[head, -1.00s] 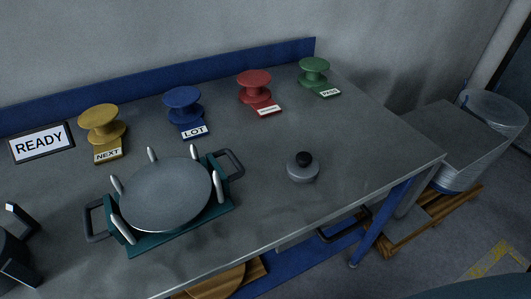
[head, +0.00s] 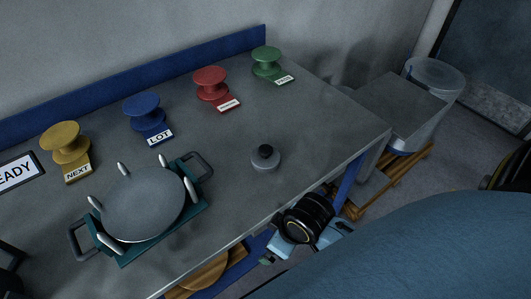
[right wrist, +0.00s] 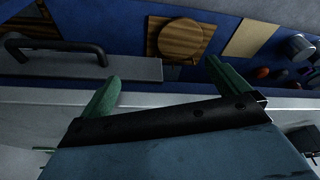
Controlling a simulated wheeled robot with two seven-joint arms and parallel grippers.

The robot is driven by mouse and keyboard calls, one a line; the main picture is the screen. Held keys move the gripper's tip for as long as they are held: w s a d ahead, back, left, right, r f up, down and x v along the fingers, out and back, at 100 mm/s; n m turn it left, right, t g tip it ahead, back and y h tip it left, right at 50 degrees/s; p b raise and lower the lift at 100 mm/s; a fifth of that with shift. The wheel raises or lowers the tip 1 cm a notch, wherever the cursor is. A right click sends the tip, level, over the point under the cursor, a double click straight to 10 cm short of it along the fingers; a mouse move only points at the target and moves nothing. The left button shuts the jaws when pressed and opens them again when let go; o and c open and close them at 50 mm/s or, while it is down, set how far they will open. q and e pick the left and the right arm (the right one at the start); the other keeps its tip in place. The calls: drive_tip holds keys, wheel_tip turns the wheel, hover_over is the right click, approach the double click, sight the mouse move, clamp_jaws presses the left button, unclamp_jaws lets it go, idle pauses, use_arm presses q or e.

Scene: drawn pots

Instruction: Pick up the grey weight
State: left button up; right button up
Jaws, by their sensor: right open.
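The grey weight (head: 265,160) is a small round disc with a black knob on top. It stands upright on the metal table, right of the pot-like round plate, in the head view. My right gripper (head: 268,259) is low in front of the table's front edge, below and apart from the weight. In the right wrist view my right gripper (right wrist: 163,86) has its two green fingers spread wide with nothing between them. The weight does not show in that view. My left gripper is not in view.
A grey round plate (head: 145,203) sits among white prongs on a teal base with handles. Yellow (head: 65,142), blue (head: 142,110), red (head: 210,82) and green (head: 266,60) spools stand along the back. A drawer handle (right wrist: 52,48) juts out under the table edge.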

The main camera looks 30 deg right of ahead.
drive_tip(key=w+a+r+n, duration=0.1)
drive_tip(key=w+r+n, duration=0.1)
drive_tip(key=n, duration=0.1)
drive_tip(key=w+a+r+n+y, duration=0.1)
drive_tip(key=w+r+n, duration=0.1)
drive_tip(key=r, duration=0.1)
drive_tip(key=w+a+r+n, duration=0.1)
drive_tip(key=w+r+n, duration=0.1)
drive_tip(key=n, duration=0.1)
drive_tip(key=shift+a+r+n+g+p, duration=0.2)
drive_tip(key=shift+a+n+g+p, duration=0.1)
drive_tip(key=shift+a+p, duration=0.1)
drive_tip(key=w+n, duration=0.3)
drive_tip(key=n, duration=0.1)
drive_tip(key=shift+w+d+r+g, duration=0.3)
drive_tip(key=shift+w+r, duration=0.1)
drive_tip(key=w+d+r+n+g+h, duration=0.1)
drive_tip(key=w+d+r+n, duration=0.3)
drive_tip(key=w+d+n, duration=0.25)
drive_tip(key=n+g+h, duration=0.1)
drive_tip(key=n, duration=0.3)
approach(266, 149)
drive_tip(key=shift+m, duration=0.25)
wheel_tip(266, 149, down, 11)
drive_tip(key=shift+w+a+r, duration=0.1)
drive_tip(key=shift+w+r, duration=0.05)
